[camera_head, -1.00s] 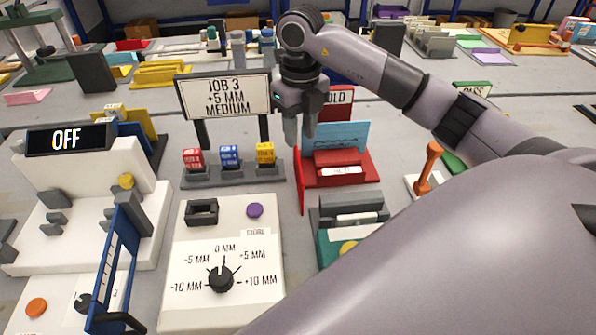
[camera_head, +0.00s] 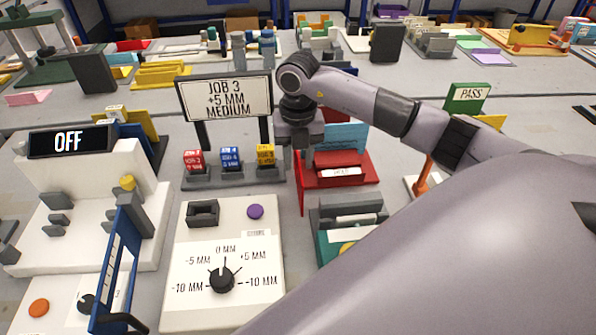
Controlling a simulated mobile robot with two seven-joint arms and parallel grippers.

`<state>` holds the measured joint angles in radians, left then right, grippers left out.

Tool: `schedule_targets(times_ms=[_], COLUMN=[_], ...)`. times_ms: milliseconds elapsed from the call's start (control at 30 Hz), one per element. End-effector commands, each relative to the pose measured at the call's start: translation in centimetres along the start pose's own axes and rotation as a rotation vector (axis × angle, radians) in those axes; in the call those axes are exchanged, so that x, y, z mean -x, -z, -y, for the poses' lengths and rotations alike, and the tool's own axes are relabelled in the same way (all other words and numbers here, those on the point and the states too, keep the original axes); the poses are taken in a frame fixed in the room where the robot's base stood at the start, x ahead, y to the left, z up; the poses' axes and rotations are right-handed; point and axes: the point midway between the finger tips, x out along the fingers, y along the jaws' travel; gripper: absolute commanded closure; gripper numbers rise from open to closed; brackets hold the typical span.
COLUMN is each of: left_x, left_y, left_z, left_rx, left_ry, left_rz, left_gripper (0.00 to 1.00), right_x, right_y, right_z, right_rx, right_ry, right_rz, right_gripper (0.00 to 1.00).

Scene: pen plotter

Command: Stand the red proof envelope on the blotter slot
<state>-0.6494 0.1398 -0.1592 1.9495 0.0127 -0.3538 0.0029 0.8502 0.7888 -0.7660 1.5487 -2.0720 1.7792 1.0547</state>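A thin red upright panel (camera_head: 301,190), seen almost edge-on, stands at the left side of a red holder (camera_head: 350,177); it looks like the red proof envelope. My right gripper (camera_head: 298,165) points down over the panel's upper part, with one finger on each side. The fingers look apart, and I cannot tell whether they touch it. A grey slotted block with a green front (camera_head: 323,247) stands nearer, partly hidden by my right arm; I cannot tell whether it is the blotter slot. My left gripper is not in view.
A sign reading JOB 3 +5 MM MEDIUM (camera_head: 226,98) stands behind red, blue and yellow blocks (camera_head: 231,158), left of the gripper. A white dial panel (camera_head: 190,255) is in front. An orange lever (camera_head: 424,175) and green PASS sign (camera_head: 468,97) are to the right.

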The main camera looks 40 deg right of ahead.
Motion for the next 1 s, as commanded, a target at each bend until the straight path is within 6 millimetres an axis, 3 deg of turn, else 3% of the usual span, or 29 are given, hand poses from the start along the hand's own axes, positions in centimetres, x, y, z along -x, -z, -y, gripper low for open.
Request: schedule_targets(times_ms=[233,267,367,800,1000], left_x=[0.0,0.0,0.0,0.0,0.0], left_y=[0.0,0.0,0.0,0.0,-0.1], left_z=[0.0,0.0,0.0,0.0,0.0], left_rx=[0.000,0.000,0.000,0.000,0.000], left_ry=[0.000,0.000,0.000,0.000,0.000], left_rz=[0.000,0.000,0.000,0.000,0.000], left_gripper=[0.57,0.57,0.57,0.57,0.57], right_x=[-0.3,-0.3,-0.3,-0.1,1.2], right_y=[0.0,0.0,0.0,0.0,0.0], right_z=[0.0,0.0,0.0,0.0,-0.1], right_rx=[0.001,0.001,0.001,0.001,0.001], right_ry=[0.000,0.000,0.000,-0.001,-0.003], right_rz=[0.000,0.000,0.000,0.001,0.002], right_gripper=[0.65,0.68,1.00,1.00,1.00])
